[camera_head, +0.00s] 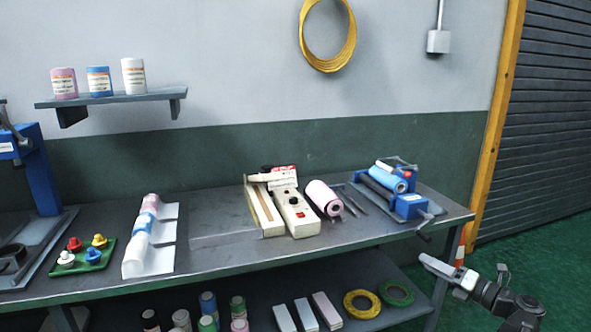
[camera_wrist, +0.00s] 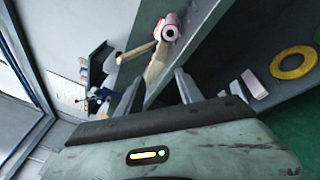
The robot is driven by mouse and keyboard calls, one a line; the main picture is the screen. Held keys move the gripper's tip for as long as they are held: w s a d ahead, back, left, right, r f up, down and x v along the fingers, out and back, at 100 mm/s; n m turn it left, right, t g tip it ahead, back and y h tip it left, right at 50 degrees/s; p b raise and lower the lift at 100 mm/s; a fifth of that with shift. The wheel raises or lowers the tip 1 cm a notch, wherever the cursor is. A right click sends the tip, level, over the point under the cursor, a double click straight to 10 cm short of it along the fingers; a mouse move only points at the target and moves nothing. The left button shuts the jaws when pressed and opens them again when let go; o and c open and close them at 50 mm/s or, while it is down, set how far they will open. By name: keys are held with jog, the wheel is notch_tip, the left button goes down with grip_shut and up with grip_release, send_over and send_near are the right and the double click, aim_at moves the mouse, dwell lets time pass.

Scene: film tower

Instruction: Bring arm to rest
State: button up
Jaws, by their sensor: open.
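My gripper (camera_head: 440,267) is at the lower right of the head view, in front of the bench's right end and apart from it. My arm runs down from it to the bottom edge. In the wrist view the two fingers of my gripper (camera_wrist: 157,88) stand apart with nothing held between them. A pink roll (camera_wrist: 169,28) and part of the bench show beyond the fingers.
The grey bench (camera_head: 215,215) carries a sealer (camera_head: 295,210), the pink roll (camera_head: 323,197), a blue roller device (camera_head: 402,205) and a green tray (camera_head: 95,262). Yellow tape (camera_head: 361,292) and green tape (camera_head: 409,292) lie on the lower shelf. An orange cone (camera_head: 460,250) stands behind my gripper.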

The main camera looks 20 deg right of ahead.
jog(key=w+a+r+n+g+y+p, duration=0.15)
jog(key=w+a+n+g+p, duration=0.4)
jog(key=a, duration=1.15)
jog(key=w+a+r+n+g+y+p, duration=0.1)
jog(key=w+a+n+g+y+p, duration=0.45)
jog(key=a, duration=1.15)
jog(key=s+a+f+n+g+h+p, duration=0.2)
jog(key=a+n+h+p, duration=0.1)
jog(key=a+n, duration=0.4)
jog(key=s+a+f+n+g+h+p, duration=0.1)
jog(key=a+f+n+g+h+p, duration=0.15)
jog(key=a+n, duration=0.45)
jog(key=s+d+f+n+h, duration=0.1)
jog(key=d+n+h, duration=0.2)
jog(key=n, duration=0.5)
jog(key=s+d+f+n+g+h, duration=0.1)
jog(key=d+n+h, duration=0.3)
jog(key=n, duration=0.4)
jog(key=shift+s+d+f+n+h, duration=0.25)
jog(key=shift+s+f+h, duration=0.2)
jog(key=shift+s+f, duration=0.35)
jog(key=shift+a, duration=0.1)
